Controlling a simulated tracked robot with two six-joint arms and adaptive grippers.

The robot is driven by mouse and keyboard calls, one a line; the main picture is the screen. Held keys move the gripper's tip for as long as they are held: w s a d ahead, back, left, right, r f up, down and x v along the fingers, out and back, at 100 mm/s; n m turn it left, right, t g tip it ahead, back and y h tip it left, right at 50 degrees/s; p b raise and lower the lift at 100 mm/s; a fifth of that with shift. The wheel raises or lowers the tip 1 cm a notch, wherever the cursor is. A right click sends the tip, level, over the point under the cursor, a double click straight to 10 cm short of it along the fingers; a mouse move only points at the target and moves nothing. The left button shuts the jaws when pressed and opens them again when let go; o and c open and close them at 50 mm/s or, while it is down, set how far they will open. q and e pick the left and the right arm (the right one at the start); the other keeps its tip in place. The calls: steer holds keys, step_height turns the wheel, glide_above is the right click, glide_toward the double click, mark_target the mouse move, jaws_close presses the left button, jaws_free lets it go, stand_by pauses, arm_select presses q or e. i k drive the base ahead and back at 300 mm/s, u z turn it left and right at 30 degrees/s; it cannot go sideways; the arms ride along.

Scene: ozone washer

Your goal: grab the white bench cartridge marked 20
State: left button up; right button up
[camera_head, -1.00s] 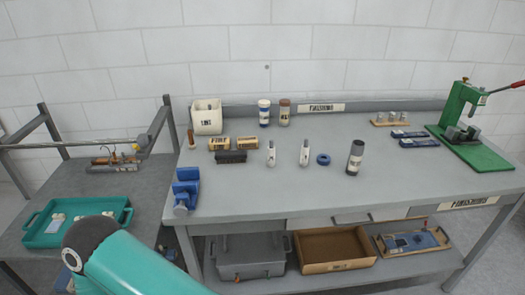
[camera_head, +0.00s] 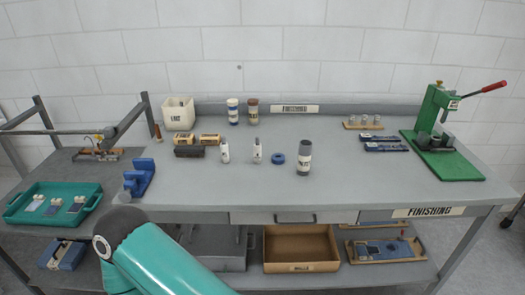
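Two slim white cartridges stand upright near the middle of the grey bench (camera_head: 350,185): a left one (camera_head: 225,151) and a right one (camera_head: 257,150). Both carry small dark marks too small to read, so I cannot tell which is marked 20. A blue ring (camera_head: 278,159) lies just right of the right one, and a dark grey cylinder with a pale label (camera_head: 304,158) stands beyond it. One teal arm link of mine shows at the bottom left, in front of the bench. Neither gripper is in view.
Dark and tan boxes (camera_head: 189,151) lie left of the cartridges. A blue fixture (camera_head: 139,177) sits at the bench's left edge. A green press (camera_head: 440,140) stands at the right. A teal tray (camera_head: 92,201) is on the left side table. The bench front is mostly clear.

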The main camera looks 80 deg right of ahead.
mark_target(224, 152)
steer(key=z, duration=0.05)
steer(key=k, duration=1.6)
steer(key=z, duration=0.95)
steer(key=i, duration=0.9)
steer(key=z, duration=0.05)
